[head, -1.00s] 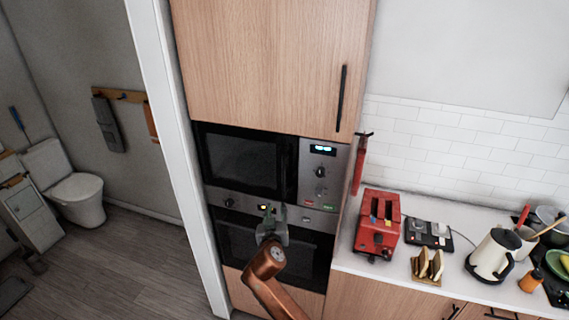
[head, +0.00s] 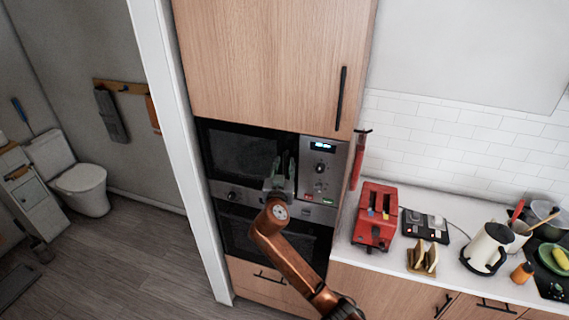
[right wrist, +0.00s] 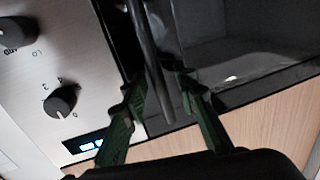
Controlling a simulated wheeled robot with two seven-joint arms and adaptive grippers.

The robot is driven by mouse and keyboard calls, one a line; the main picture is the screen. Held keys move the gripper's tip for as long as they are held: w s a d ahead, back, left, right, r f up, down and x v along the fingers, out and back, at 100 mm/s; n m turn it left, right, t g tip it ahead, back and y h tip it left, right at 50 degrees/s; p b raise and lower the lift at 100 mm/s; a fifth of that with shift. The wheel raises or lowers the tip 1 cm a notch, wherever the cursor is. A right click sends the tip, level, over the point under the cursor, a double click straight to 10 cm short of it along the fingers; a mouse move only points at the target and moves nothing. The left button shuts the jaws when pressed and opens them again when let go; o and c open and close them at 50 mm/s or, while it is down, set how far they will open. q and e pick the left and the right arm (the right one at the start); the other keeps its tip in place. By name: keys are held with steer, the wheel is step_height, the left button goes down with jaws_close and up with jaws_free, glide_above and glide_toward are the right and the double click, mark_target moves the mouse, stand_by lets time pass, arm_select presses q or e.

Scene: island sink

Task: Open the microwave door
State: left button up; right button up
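The microwave (head: 243,156) is built into the tall wooden cabinet, and its dark glass door looks shut. The door's dark upright handle (right wrist: 149,60) shows in the right wrist view, beside the control panel. My right gripper (head: 283,164) is up in front of the door's right edge and partly hides the handle in the head view. In the right wrist view its two green fingers (right wrist: 163,92) are apart, with the handle's end between them. A gap shows on the right side of the handle; contact with the left finger cannot be told. My left gripper is out of view.
The control panel (head: 320,171) with knobs is right of the door. An oven (head: 240,232) sits below. A red toaster (head: 375,215) and a white kettle (head: 487,247) stand on the counter at right. Open floor (head: 130,265) lies at left.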

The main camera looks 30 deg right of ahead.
jaws_close()
stand_by(0.3)
stand_by(0.5)
